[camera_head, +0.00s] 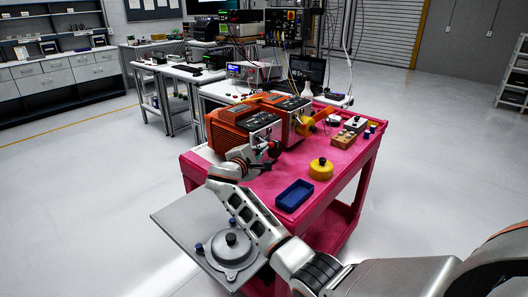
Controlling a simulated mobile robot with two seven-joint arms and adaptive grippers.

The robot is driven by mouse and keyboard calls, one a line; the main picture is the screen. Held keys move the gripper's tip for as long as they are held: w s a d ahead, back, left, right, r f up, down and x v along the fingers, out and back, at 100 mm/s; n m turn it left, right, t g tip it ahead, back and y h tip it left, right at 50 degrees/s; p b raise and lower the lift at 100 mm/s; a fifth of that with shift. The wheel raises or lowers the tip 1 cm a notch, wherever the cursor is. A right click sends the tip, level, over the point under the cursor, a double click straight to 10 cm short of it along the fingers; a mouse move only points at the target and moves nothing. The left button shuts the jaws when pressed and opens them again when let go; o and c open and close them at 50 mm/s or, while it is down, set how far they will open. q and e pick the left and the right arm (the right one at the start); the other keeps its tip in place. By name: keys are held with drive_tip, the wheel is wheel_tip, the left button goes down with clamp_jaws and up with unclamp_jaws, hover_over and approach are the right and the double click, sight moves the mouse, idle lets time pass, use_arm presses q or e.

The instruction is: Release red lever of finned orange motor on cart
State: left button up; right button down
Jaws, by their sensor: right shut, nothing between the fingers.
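The finned orange motor (228,124) lies on the pink cart (247,189), toward its back left. A small red part (274,148), which looks like the red lever, shows at the motor's near right end, close to dark parts of my gripper. My right gripper (263,165) is at that end, low over the cart top, with its fingers shut and empty. My wrist hides part of the motor's front. I cannot tell whether the fingers touch the lever. My left gripper is not in view.
A second orange unit (292,108) with a yellow part (304,125) stands just behind. A grey plate (186,219) with a round fixture lies in front.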

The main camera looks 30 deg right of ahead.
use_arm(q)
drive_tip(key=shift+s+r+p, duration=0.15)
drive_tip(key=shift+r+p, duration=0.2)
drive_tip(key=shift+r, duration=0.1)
use_arm(e)
drive_tip(key=shift+d+r, duration=0.15)
drive_tip(key=shift+r, duration=0.3)
idle(1.0)
drive_tip(key=shift+f, duration=0.1)
